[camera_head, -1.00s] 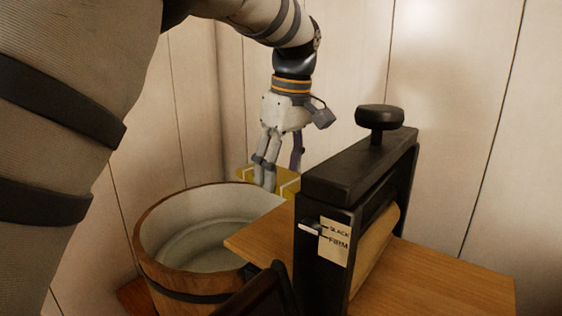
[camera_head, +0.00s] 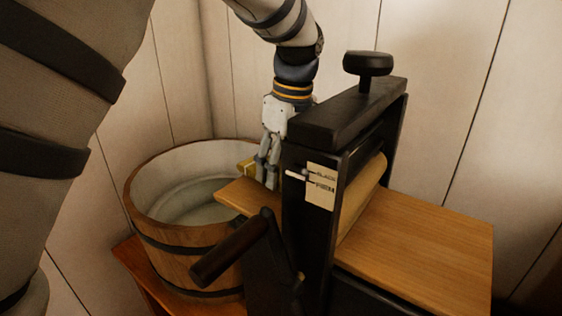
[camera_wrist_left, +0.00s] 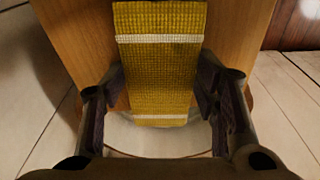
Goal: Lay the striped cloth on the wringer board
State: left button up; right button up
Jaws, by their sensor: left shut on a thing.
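The striped cloth, yellow with white bands, shows in the left wrist view (camera_wrist_left: 157,65) as a flat strip between my left gripper's fingers (camera_wrist_left: 160,90). In the head view only a small part of the cloth (camera_head: 247,166) shows beside my left gripper (camera_head: 267,178), which is shut on it. The gripper points down at the board's far edge, partly hidden by the wringer. The wooden wringer board (camera_head: 238,196) sticks out left of the wringer; in the wrist view the board (camera_wrist_left: 75,35) lies under the cloth. I cannot tell whether they touch. My right gripper is not in view.
The black wringer (camera_head: 320,130) has a top knob, a pale roller, a slack/firm lever and a crank handle (camera_head: 230,248) in front. A wooden tub (camera_head: 165,250) stands left of the board. Another wooden board (camera_head: 430,240) extends right. Panelled walls close the back.

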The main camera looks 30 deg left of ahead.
pick_arm(q)
jog(key=o, duration=1.3)
jog(key=shift+c, duration=0.2)
